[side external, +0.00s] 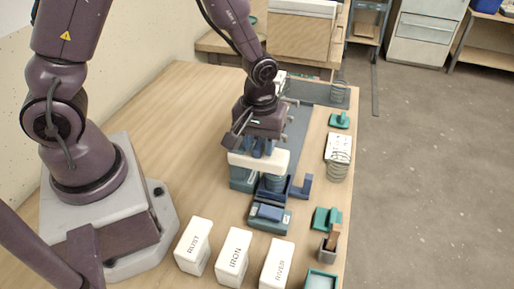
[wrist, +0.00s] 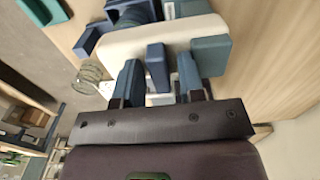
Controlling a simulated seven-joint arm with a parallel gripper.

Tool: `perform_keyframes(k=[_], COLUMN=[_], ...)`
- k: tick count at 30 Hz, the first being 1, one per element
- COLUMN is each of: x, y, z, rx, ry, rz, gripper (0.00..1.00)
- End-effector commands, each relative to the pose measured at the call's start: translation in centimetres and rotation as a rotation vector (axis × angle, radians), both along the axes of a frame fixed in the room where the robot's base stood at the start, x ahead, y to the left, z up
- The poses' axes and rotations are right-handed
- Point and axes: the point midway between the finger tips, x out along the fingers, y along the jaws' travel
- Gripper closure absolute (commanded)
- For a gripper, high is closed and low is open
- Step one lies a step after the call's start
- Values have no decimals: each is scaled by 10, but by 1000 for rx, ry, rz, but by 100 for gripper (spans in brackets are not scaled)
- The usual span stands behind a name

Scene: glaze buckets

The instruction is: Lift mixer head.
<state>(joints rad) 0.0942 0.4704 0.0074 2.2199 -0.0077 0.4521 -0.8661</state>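The mixer head (side external: 272,161) is a white bar lying level across the top of the mixer, with a teal column (side external: 242,178) under its left end and a blue container below. In the wrist view the white head (wrist: 120,43) carries a blue upright handle (wrist: 157,68). My gripper (side external: 257,147) is directly above the head, pointing down. In the wrist view my gripper's two blue fingers (wrist: 160,82) are apart, one on each side of the handle, with narrow gaps showing. Whether the fingertips touch the head is hidden.
White blocks marked RUST (side external: 194,246), IRON (side external: 234,257) and RIVER (side external: 277,265) stand at the front. A blue-topped scale-like device (side external: 269,218) sits before the mixer. Wire coils (side external: 338,160) and teal items line the right table edge. The table's left middle is clear.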

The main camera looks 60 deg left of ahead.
Motion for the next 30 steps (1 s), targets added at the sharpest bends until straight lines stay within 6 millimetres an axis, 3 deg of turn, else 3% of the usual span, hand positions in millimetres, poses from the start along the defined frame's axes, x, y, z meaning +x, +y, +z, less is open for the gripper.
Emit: perform_keyframes(k=[7,12,17,30], x=[0,0,0,1], y=[0,0,0,0], z=[0,0,1,32], rx=[0,0,0,0], ry=[0,0,-1,-4], rz=[0,0,0,1], gripper=[66,100,100,100])
